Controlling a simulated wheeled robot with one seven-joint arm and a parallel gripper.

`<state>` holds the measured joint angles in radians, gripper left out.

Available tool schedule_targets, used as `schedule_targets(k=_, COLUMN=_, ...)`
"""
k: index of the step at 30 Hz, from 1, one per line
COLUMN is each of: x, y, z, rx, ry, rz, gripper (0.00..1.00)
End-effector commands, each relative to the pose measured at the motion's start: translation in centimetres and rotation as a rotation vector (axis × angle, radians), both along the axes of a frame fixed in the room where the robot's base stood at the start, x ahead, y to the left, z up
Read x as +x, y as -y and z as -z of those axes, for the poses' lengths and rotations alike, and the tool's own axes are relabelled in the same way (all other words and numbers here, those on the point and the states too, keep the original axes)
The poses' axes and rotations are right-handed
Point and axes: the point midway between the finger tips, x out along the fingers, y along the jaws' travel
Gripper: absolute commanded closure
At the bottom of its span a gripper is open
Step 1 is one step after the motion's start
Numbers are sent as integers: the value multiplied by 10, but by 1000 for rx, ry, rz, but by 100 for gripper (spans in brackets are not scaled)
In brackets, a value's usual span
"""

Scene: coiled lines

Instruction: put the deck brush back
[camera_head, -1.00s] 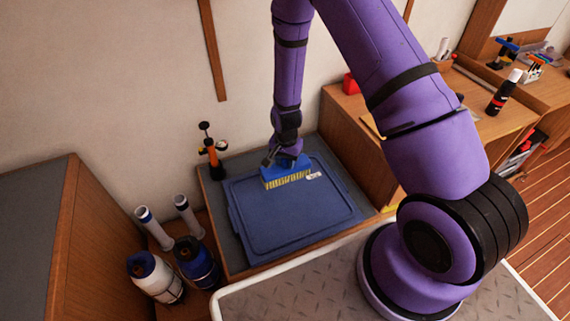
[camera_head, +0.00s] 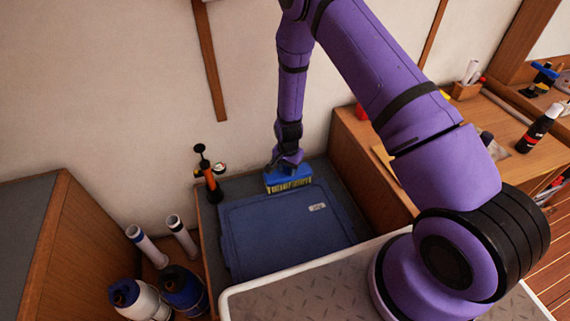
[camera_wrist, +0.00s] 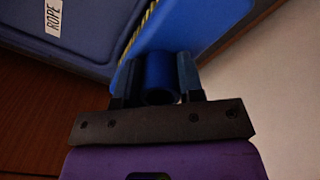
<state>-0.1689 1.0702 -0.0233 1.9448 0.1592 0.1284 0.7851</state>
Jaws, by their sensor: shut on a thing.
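The deck brush (camera_head: 288,177) has a blue block with pale yellow bristles facing down. It is at the back edge of a blue lidded bin (camera_head: 270,240), near the wall. My gripper (camera_head: 287,160) is shut on the brush from above. In the wrist view the brush's round blue socket (camera_wrist: 160,77) sits between the two fingers of my gripper (camera_wrist: 158,88), with the blue block (camera_wrist: 195,30) beyond. I cannot tell whether the bristles touch the lid or the surface behind it.
A label reading ROPE (camera_wrist: 53,17) is on the lid. An orange and black pump (camera_head: 209,176) stands left of the bin. White tubes (camera_head: 146,246) and bottles (camera_head: 183,290) are at lower left. A wooden cabinet (camera_head: 362,165) stands close on the right. The lid is otherwise clear.

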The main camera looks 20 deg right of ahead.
Motion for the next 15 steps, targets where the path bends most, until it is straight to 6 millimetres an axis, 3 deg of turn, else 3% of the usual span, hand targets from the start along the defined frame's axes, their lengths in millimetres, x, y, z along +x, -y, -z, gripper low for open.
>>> schedule_targets(k=3, x=26, y=3, z=2, rx=1, ry=2, rz=2, gripper=95)
schedule_targets(k=6, x=39, y=5, z=4, rx=1, ry=1, rz=1, gripper=95)
schedule_targets(k=15, x=60, y=8, z=5, rx=0, ry=1, rz=0, gripper=95)
